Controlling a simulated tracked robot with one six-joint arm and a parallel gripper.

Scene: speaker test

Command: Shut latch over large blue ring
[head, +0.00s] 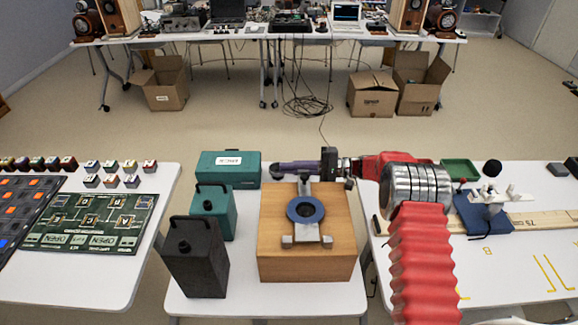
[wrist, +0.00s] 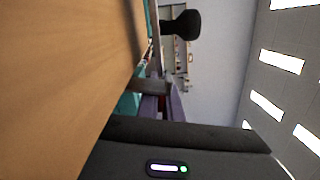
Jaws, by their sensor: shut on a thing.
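The large blue ring (head: 305,210) lies around a round opening on top of a wooden box (head: 270,228). Grey metal fittings show at its front and back. The grey metal latch (head: 304,186) stands up behind the ring, at the back of the box, and is not over the ring. My gripper (head: 285,168) reaches in from the right, its purple fingers shut on the latch's upper part. In the wrist view, the purple fingers (wrist: 175,104) meet a grey latch bar (wrist: 150,87) beside the wood. The exact contact is partly hidden.
A teal case (head: 228,165), a teal block (head: 213,208) and a black block (head: 195,260) stand left of the wooden box. A green circuit board (head: 90,222) lies on the left table. My red arm comes across the right table.

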